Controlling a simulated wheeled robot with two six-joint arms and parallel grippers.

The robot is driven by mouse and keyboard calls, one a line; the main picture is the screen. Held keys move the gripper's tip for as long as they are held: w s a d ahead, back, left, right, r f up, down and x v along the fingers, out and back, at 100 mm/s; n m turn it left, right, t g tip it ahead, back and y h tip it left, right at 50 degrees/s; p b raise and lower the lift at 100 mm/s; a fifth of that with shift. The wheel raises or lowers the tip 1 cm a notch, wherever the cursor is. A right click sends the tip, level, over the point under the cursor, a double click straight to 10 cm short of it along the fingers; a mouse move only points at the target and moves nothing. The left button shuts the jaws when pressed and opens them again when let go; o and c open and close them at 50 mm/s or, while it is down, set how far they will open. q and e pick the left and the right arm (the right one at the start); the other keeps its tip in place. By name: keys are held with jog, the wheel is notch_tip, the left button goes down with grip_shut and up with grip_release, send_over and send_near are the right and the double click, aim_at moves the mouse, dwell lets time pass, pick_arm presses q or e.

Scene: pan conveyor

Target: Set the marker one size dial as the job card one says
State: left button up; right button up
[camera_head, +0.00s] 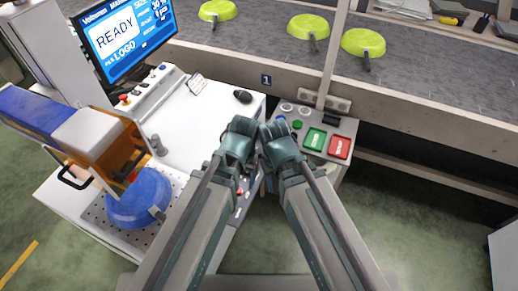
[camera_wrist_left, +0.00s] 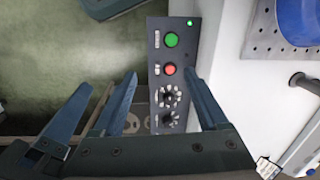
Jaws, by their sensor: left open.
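Marker one is the white machine at left, with a blue pan (camera_head: 138,198) under its head. Its dark control panel (camera_head: 242,200) is partly hidden behind my left arm. In the left wrist view the panel (camera_wrist_left: 157,55) shows a green button, a red button, an upper dial (camera_wrist_left: 170,97) and a lower dial (camera_wrist_left: 168,119). Their labels are too small to read. My left gripper (camera_head: 242,160) is open above the panel, its fingers (camera_wrist_left: 160,72) apart and apparently empty. My right gripper (camera_head: 278,150) is close beside it, fingers unclear. The small job card (camera_head: 196,84) lies on the white top, unreadable.
A screen (camera_head: 125,38) reads READY and LOGO. A grey box (camera_head: 318,135) with green and red buttons stands right of my grippers. Behind runs a conveyor (camera_head: 430,85) with several lime pans. A black mouse-like object (camera_head: 243,96) lies on the white top.

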pick_arm(q)
jog(key=w, duration=0.1)
jog(key=n+h+b, duration=0.1)
jog(key=n+b, duration=0.4)
jog(key=n, duration=0.4)
send_over(258, 152)
notch_tip(258, 152, down, 5)
jog(key=shift+w+r, duration=0.1)
jog(key=shift+r, duration=0.05)
notch_tip(258, 152, down, 14)
jog(key=b, duration=1.3)
jog(key=shift+r, duration=0.1)
grip_shut()
